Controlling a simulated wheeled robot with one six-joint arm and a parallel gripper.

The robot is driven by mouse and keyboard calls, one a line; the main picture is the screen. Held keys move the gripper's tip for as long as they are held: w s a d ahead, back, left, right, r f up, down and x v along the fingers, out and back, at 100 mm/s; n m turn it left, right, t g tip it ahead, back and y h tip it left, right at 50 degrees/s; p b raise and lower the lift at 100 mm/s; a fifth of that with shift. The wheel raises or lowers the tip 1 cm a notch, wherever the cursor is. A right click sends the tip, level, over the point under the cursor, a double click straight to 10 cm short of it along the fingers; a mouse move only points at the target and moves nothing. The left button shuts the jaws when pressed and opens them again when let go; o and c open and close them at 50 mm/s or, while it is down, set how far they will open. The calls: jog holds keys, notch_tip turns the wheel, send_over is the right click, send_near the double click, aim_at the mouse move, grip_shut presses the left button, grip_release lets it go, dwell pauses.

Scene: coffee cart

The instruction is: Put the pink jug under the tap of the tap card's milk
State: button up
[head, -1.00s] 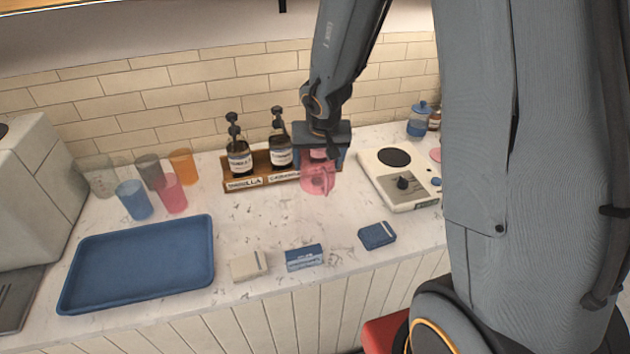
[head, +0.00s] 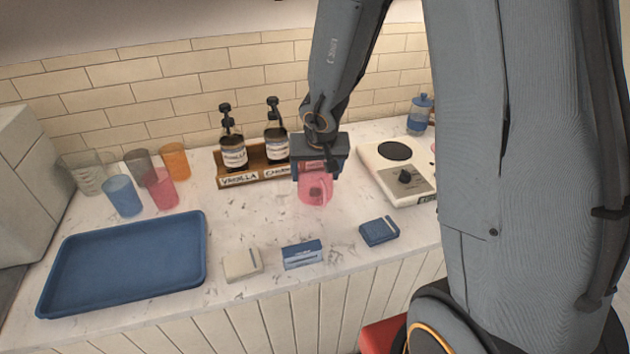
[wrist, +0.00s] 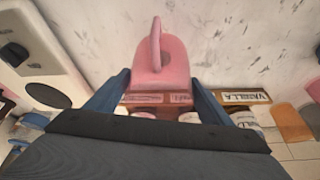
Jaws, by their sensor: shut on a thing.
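The pink jug (head: 315,192) is in my gripper (head: 318,172), which is shut on it in front of the bottle rack's right end. In the wrist view the jug (wrist: 160,62) sits between the two blue fingers (wrist: 158,92), its handle pointing away from the gripper. I cannot tell how far it is above the counter. No tap and no tap card with readable milk wording shows in these frames. A small blue-and-white card-like block (head: 302,254) lies at the counter's front, its print too small to read.
A wooden rack (head: 238,181) holds syrup bottles, one labelled vanilla. A hot plate (head: 408,180) stands to the right. A blue tray (head: 125,262), several coloured cups (head: 160,188), a cream block (head: 242,264) and a dark blue block (head: 379,231) are on the counter. The middle counter is clear.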

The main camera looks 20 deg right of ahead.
jog(key=shift+f, duration=0.35)
jog(key=shift+f+b, duration=0.15)
jog(key=shift+b, duration=0.2)
jog(key=o, duration=1.4)
jog(key=shift+o, duration=0.2)
